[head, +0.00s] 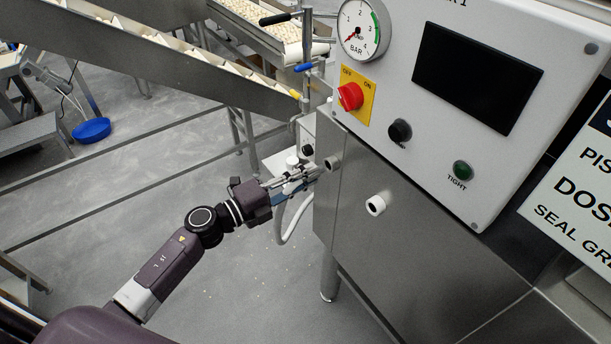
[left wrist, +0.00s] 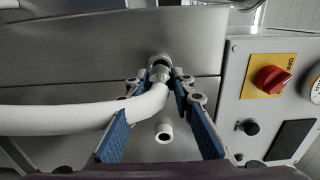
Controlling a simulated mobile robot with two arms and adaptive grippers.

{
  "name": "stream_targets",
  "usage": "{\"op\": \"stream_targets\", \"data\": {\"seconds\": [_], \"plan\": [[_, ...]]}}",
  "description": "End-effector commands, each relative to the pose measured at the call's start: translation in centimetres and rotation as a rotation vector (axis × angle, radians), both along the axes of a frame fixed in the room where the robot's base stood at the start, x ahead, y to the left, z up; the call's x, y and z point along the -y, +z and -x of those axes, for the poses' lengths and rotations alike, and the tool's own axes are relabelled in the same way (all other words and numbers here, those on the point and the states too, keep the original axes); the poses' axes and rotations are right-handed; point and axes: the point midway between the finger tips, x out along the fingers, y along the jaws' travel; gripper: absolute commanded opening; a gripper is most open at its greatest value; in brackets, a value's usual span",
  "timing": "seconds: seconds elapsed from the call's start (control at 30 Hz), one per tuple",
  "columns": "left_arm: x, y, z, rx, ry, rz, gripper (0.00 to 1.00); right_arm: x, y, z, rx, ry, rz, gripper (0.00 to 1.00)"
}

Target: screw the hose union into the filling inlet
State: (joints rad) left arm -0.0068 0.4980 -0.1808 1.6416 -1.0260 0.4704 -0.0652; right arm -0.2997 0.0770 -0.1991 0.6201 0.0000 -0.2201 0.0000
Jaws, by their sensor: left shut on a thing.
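My left gripper (head: 308,174) reaches the steel cabinet's left edge in the head view. In the left wrist view its fingertips (left wrist: 161,78) are shut on the metal hose union (left wrist: 160,74), one finger on each side. The white hose (left wrist: 85,115) bends away from the union to the left; it also hangs below the gripper in the head view (head: 291,226). The filling inlet (left wrist: 159,61) is a round metal ring straight ahead of the union; it also shows in the head view (head: 333,162). The union's end meets the ring, but I cannot tell whether threads are engaged. My right gripper is not in view.
A white stub (head: 376,205) sticks out of the cabinet front right of the inlet. Above are a red switch (head: 350,96), a pressure gauge (head: 363,30), a black knob (head: 399,132) and an unlit-looking green TIGHT lamp (head: 463,170).

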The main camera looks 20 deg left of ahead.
Motion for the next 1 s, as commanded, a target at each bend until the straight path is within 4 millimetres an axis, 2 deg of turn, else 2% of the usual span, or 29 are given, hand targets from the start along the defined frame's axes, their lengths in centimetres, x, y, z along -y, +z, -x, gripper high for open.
{"op": "stream_targets", "data": {"seconds": [1.0], "plan": [[0.73, 0.02, -0.86, 0.0, 0.0, 0.002, 0.0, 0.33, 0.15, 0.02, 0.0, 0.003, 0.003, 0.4]]}}
